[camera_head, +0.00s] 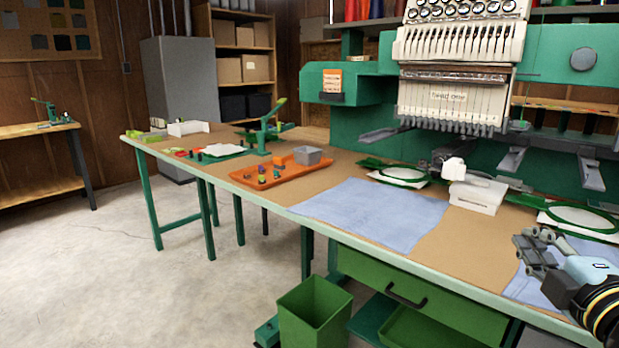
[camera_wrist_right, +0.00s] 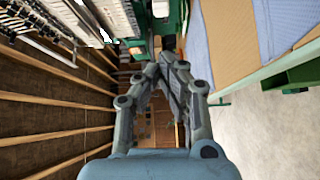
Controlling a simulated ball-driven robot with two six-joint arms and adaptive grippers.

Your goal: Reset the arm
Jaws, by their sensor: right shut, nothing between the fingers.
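My right gripper (camera_head: 532,240) is at the lower right of the head view, over the right end of the table (camera_head: 270,198) near its front edge. It is shut and empty. In the right wrist view the gripper's two fingers (camera_wrist_right: 165,62) come together at their tips with nothing between them. The table and a blue cloth show to the right of the fingers there. My left gripper is not in view.
A blue cloth (camera_head: 375,212), a white box (camera_head: 477,195), green hoops (camera_head: 402,173) and an orange tray (camera_head: 262,181) lie on the table. The green embroidery machine (camera_head: 455,95) stands behind. A green bin (camera_head: 313,312) is below. Open floor lies left.

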